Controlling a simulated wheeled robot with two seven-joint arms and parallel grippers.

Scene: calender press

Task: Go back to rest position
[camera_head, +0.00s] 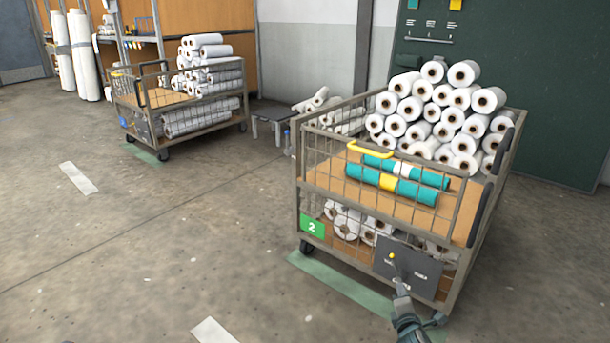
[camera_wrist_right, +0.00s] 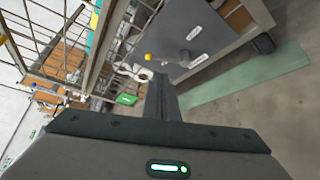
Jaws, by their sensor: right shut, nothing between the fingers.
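My right gripper (camera_head: 401,287) is at the bottom right of the head view, low in front of the cart's dark panel (camera_head: 413,264). Its fingers are together and empty. In the right wrist view the shut fingers (camera_wrist_right: 161,92) point toward the same dark panel (camera_wrist_right: 185,40), which carries a small yellow-knobbed lever (camera_wrist_right: 150,57). Whether the fingertips touch the panel I cannot tell. My left gripper is not in view.
A wire cart (camera_head: 465,232) with green label 2 holds stacked white rolls (camera_head: 440,100) and teal rolls (camera_head: 398,187). Another cart (camera_head: 150,97) stands at the back left beside a small grey table (camera_head: 270,116). The concrete floor at left and centre is clear.

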